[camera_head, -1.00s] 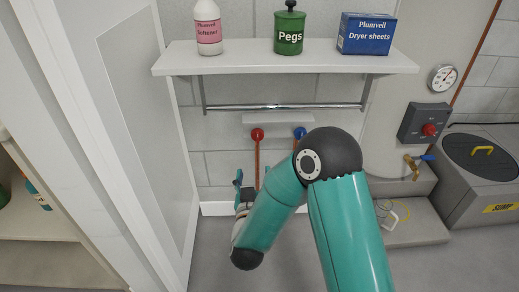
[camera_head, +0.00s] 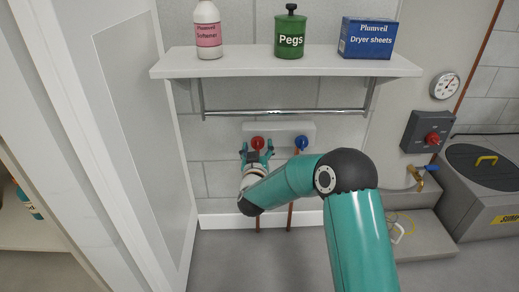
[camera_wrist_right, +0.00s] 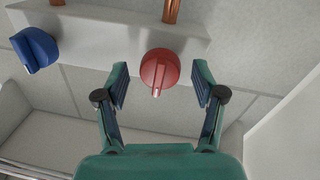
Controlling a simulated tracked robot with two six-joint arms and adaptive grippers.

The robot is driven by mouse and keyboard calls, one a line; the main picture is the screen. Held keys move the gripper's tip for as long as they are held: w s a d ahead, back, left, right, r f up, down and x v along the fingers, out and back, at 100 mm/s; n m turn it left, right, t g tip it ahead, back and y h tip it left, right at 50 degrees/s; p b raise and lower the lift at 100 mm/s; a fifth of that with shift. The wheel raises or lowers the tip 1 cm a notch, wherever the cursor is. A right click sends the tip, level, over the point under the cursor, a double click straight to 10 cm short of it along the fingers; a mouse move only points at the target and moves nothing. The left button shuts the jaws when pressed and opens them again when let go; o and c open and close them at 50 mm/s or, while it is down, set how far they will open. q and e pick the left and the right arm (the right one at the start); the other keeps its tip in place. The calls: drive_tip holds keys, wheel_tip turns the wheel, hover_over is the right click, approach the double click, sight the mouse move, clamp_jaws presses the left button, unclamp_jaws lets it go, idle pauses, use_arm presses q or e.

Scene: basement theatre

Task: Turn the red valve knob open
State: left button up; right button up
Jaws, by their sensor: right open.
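The red valve knob (camera_head: 258,143) is on a white wall box (camera_head: 280,129) below the shelf. In the right wrist view the red knob (camera_wrist_right: 160,70) lies just beyond the fingertips, between their lines, with its raised ridge pointing toward my palm. A blue knob (camera_head: 301,143) sits to its right on the same box; in the wrist view the blue knob (camera_wrist_right: 36,48) is at the left. My right gripper (camera_head: 257,150) is open and empty in front of the red knob, and its fingers (camera_wrist_right: 160,87) appear apart from it. My left gripper is not in view.
A white shelf (camera_head: 290,63) with a softener bottle (camera_head: 207,30), a green pegs tin (camera_head: 290,32) and a dryer sheets box (camera_head: 367,38) hangs above. A metal rail (camera_head: 285,112) runs under it. A white door panel (camera_head: 150,120) stands at left.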

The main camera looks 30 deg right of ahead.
drive_tip(key=shift+w+d, duration=0.25)
drive_tip(key=shift+w, duration=0.05)
drive_tip(key=shift+c, duration=0.3)
drive_tip(key=c, duration=1.1)
drive_tip(key=shift+o, duration=0.2)
drive_tip(key=shift+s+d, duration=0.1)
drive_tip(key=shift+d, duration=0.15)
drive_tip(key=shift+a, duration=0.1)
